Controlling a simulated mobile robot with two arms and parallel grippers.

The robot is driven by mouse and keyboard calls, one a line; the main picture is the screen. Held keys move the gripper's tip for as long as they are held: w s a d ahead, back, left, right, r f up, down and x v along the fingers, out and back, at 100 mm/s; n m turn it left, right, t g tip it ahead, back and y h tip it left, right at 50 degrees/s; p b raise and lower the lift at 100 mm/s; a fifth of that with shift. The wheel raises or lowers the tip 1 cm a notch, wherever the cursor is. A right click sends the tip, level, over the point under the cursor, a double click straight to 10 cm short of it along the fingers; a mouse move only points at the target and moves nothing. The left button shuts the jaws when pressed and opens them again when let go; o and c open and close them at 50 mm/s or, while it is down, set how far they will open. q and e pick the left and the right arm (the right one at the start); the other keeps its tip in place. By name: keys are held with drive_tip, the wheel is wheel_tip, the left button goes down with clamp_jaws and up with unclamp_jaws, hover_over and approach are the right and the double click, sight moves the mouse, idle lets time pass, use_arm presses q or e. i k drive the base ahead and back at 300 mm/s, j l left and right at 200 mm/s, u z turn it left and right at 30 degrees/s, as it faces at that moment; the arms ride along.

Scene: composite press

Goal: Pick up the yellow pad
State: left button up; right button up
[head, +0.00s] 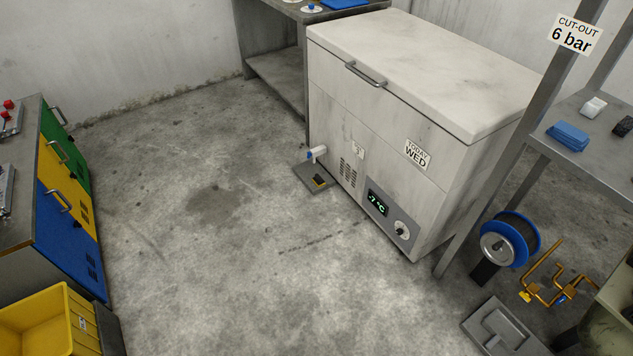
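Another small yellow piece (525,296) sits at the lower right beside bent copper-coloured pipes (550,280). Neither of my grippers shows in the head view.
A yellow bin (75,325) stands at the lower left by a cabinet with blue (65,240), yellow and green doors. A blue-rimmed reel (508,240), a grey tray (505,335) and a metal shelf (580,135) stand right. The middle floor is clear.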

sight(318, 180)
drive_tip(key=i+j+u, duration=0.4)
drive_tip(key=i, duration=0.55)
drive_tip(key=i+u, duration=0.4)
drive_tip(key=i, duration=0.6)
drive_tip(key=i+j+z, duration=0.1)
drive_tip(key=i+z, duration=0.35)
drive_tip(key=i+j+z, duration=0.4)
drive_tip(key=i+l, duration=0.05)
drive_tip(key=l, duration=0.05)
